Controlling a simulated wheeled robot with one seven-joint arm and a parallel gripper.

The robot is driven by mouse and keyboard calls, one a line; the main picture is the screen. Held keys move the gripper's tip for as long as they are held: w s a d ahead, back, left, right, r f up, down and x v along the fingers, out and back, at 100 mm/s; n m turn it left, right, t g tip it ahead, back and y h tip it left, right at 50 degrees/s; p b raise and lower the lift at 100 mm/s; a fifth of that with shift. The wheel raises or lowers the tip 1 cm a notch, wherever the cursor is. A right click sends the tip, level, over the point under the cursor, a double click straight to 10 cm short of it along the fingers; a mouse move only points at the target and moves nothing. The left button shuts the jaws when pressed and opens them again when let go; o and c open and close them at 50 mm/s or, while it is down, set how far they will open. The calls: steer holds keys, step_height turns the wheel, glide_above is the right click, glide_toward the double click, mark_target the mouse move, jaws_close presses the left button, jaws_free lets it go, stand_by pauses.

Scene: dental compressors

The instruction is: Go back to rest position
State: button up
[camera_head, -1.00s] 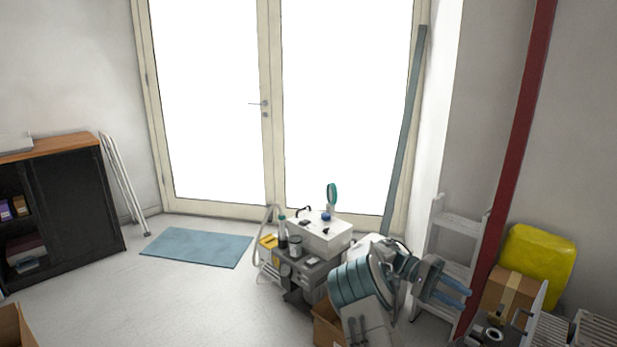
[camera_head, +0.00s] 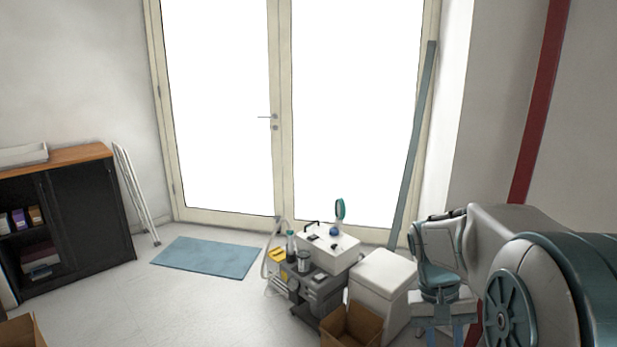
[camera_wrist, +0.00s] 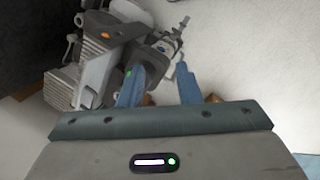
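My gripper (camera_wrist: 160,88) shows in the wrist view with its two blue fingers apart and nothing between them. Beyond the fingers are grey machines with ribbed parts (camera_wrist: 72,88), blurred and partly hidden by the left finger. In the head view my arm is folded at the lower right. The gripper (camera_head: 440,335) points down at the bottom edge there, and its fingertips are cut off by the frame.
A dental cart with a white top (camera_head: 328,248) stands before the glass doors, beside a white bin (camera_head: 381,284) and an open cardboard box (camera_head: 350,327). A blue mat (camera_head: 207,257) lies left. A black cabinet (camera_head: 88,215) stands far left. The floor between is clear.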

steer(key=s+a+r+n+t+y+p, duration=0.2)
steer(key=s+a+t, duration=0.3)
steer(key=s+a, duration=0.5)
steer(key=shift+p+v, duration=0.35)
steer(key=shift+v, duration=0.55)
steer(key=shift+s, duration=0.1)
